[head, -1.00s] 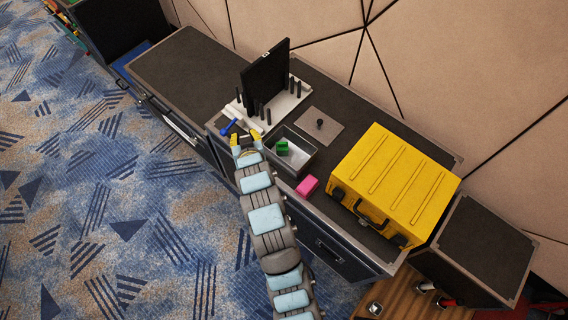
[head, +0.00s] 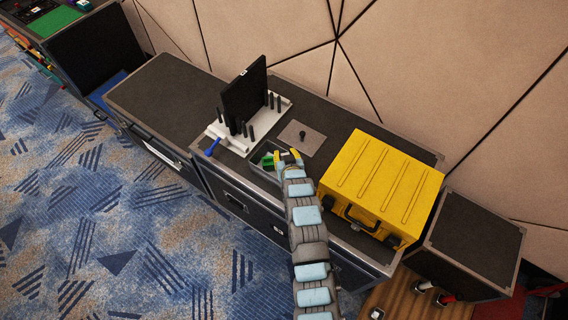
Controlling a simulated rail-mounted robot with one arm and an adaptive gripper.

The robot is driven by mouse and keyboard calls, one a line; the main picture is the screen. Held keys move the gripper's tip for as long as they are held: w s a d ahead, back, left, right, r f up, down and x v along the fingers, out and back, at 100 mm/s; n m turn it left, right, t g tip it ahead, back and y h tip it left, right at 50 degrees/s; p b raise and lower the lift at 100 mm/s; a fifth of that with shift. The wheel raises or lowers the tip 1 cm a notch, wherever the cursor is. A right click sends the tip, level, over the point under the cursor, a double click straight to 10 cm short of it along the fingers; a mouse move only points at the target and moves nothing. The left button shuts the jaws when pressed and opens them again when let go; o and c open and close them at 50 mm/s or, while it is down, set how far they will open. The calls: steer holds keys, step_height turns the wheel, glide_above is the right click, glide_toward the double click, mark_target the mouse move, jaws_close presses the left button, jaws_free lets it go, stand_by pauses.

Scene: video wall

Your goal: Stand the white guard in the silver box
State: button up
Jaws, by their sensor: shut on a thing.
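The silver box (head: 261,171) is a small open grey tray on the dark case top in the head view. A green block (head: 267,160) is inside it. My gripper (head: 288,157), with yellow fingertips, is over the box's right part and hides that part. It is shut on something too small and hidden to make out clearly. I cannot pick out the white guard for certain, nor tell whether anything in my grip touches the box.
Left of the box is a white stand (head: 268,120) with black pegs, a black panel (head: 244,97) and a blue-handled thing (head: 212,147). Behind the box lies a grey plate with a knob (head: 302,136). A yellow case (head: 385,183) stands to the right.

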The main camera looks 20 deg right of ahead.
steer(key=shift+f, duration=2.85)
steer(key=shift+f+b, duration=0.3)
steer(key=shift+b, duration=0.3)
steer(key=shift+f+b, duration=0.3)
steer(key=o, duration=0.9)
steer(key=shift+r, duration=0.15)
